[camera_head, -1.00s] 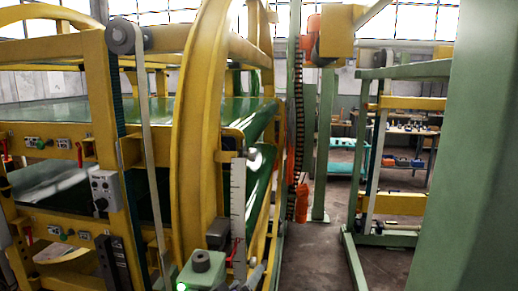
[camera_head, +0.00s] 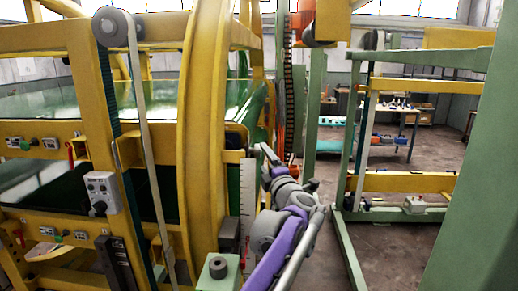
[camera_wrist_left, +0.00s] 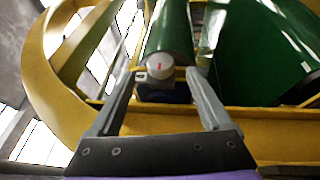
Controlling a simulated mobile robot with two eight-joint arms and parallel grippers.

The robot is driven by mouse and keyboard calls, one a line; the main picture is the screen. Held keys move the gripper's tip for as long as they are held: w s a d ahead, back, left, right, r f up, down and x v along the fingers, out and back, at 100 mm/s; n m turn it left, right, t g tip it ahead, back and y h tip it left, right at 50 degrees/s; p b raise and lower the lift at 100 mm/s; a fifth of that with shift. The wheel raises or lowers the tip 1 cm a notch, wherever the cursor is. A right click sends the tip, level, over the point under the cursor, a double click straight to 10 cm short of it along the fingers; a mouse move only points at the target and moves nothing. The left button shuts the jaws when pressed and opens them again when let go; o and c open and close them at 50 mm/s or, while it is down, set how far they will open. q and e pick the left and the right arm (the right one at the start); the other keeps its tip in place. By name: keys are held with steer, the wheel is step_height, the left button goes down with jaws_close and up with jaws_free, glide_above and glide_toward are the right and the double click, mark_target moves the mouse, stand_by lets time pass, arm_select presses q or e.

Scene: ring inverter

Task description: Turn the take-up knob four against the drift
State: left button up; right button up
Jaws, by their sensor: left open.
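A grey round knob (camera_wrist_left: 160,68) with a red mark on its face sits on a yellow beam in the left wrist view, below the end of a green roller (camera_wrist_left: 168,30). A dark blue block (camera_wrist_left: 165,92) is just under it. My left gripper (camera_wrist_left: 160,76) is open, its two fingers on either side of the knob in the picture; no contact is visible. In the head view my left gripper (camera_head: 262,156) is raised beside the yellow frame, at the top right of a white scale (camera_head: 247,196). I cannot make out the knob there. My right gripper is out of view.
A large yellow ring (camera_head: 205,130) and yellow frame stand close on the left. A control box (camera_head: 101,190) and a green box with a dark knob (camera_head: 219,272) are on the near side. A green post (camera_head: 465,210) stands near right. Open floor (camera_head: 395,250) lies between.

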mark_target(259, 151)
arm_select(q)
steer(key=p+x, duration=0.1)
steer(key=x, duration=0.5)
steer(key=shift+w, duration=0.2)
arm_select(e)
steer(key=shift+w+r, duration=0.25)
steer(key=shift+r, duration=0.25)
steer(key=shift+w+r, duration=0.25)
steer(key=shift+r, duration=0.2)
arm_select(q)
jaws_close()
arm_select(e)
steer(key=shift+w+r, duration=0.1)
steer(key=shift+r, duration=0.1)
arm_select(q)
steer(key=n+t+y+p, duration=0.2)
steer(key=t, duration=0.1)
steer(key=shift+r, duration=0.15)
steer(key=shift+n+t+y+p, duration=0.7)
steer(key=shift+n+t+y, duration=0.2)
steer(key=shift+n+y, duration=0.5)
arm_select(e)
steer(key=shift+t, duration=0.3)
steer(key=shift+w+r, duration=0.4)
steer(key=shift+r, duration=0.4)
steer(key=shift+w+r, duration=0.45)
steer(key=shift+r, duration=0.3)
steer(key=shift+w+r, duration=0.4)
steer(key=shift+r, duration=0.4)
